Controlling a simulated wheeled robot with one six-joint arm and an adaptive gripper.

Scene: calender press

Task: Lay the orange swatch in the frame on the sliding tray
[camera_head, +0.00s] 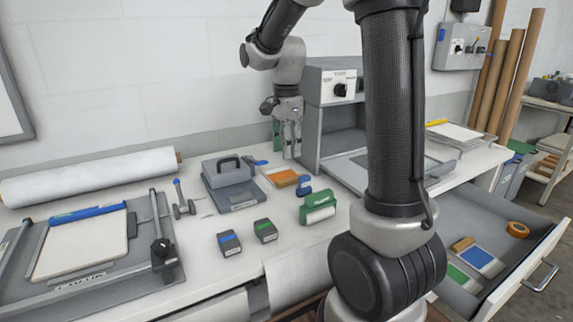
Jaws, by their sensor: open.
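A small orange swatch (283,178) lies on the white worktop, just below and left of my gripper in the picture. My gripper (292,156) points down, open, with nothing seen between its fingers; it appears above the worktop behind the swatch. The sliding tray (346,177) is pulled out from the grey calender press (309,112). My arm's large upright link covers the middle of the tray, so the frame on it is largely hidden.
A blue-topped block (304,185) stands right beside the swatch. An open drawer (528,262) at right holds other swatches and tape (518,229).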

